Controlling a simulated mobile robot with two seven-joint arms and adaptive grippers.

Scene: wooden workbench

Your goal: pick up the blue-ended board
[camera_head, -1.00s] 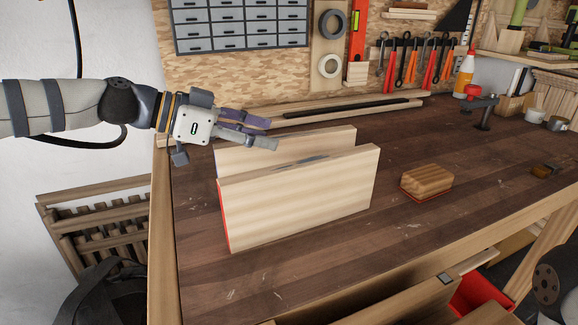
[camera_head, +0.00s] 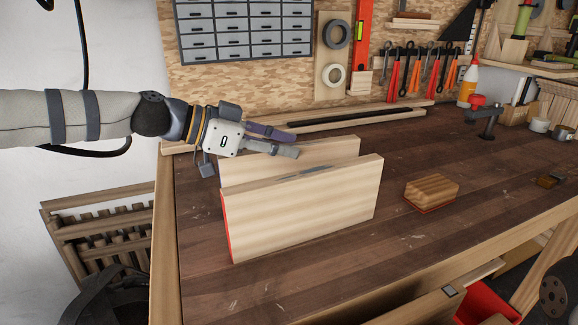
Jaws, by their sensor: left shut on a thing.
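Two pale wooden boards stand on edge on the workbench, one behind the other. The rear board (camera_head: 335,151), whose left end looked bluish a second ago, is partly hidden by the front board and my gripper. The front board (camera_head: 300,207) has a red left end. My left gripper (camera_head: 296,144) comes in from the left, with one finger behind the rear board's top and one in front of it. It is shut on this board, which still stands behind the front one. My right gripper is not in view.
A wooden block (camera_head: 432,189) with a reddish base lies right of the boards on the workbench (camera_head: 400,240). A clamp (camera_head: 484,118) and a glue bottle (camera_head: 467,85) stand at the back right. Long wood strips (camera_head: 350,116) lie along the back.

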